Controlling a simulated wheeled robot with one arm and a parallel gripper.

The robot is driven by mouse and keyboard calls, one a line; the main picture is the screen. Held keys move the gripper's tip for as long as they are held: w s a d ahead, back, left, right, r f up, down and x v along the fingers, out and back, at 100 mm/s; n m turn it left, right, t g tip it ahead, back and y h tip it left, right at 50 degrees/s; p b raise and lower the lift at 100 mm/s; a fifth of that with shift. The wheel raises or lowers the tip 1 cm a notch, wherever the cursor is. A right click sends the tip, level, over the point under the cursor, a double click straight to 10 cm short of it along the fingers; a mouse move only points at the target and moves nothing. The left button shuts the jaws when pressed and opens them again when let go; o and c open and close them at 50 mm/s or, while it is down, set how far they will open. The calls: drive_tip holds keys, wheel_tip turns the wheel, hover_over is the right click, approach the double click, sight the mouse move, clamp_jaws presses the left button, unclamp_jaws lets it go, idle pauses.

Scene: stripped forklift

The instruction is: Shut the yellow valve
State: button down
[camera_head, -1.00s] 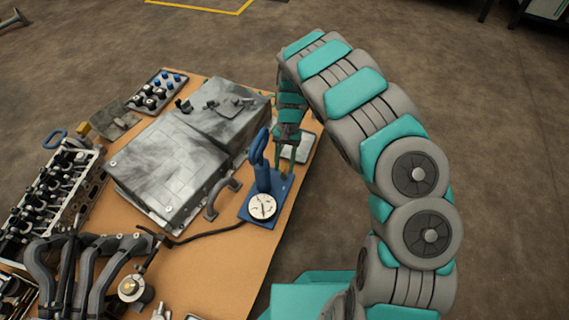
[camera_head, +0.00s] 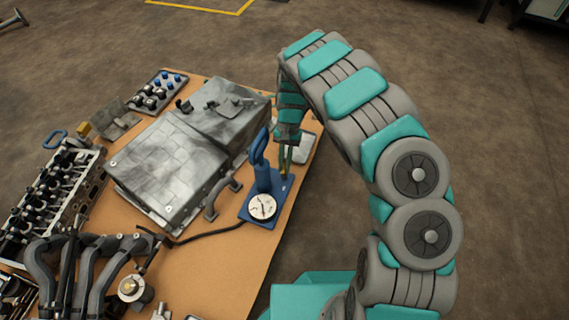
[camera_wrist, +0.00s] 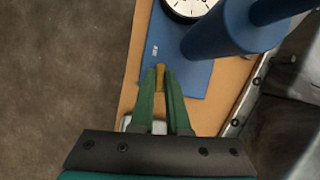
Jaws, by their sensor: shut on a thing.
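The yellow valve (camera_wrist: 160,79) is a small yellow lever on the blue base plate (camera_wrist: 195,77) of a hand pump. My gripper (camera_wrist: 161,71) has its two green fingers closed around it, one on each side, seen in the wrist view. In the head view my gripper (camera_head: 286,174) reaches down to the right edge of the base plate, beside the blue pump body (camera_head: 263,180). The fingers hide much of the valve there, and I cannot tell its turn angle.
A round white gauge (camera_head: 262,207) sits at the front of the pump plate. A grey metal case (camera_head: 165,175) stands left of the pump on the wooden tabletop (camera_head: 225,262). A pale tray (camera_head: 303,148) lies behind the fingers. Open floor is to the right.

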drive_tip(key=shift+m, duration=0.3)
drive_tip(key=shift+m+y+p, duration=0.3)
drive_tip(key=shift+m, duration=0.2)
drive_tip(key=c, duration=0.9)
unclamp_jaws()
drive_tip(key=v, duration=0.7)
drive_tip(key=shift+r+p, duration=0.3)
drive_tip(key=shift+r, duration=0.05)
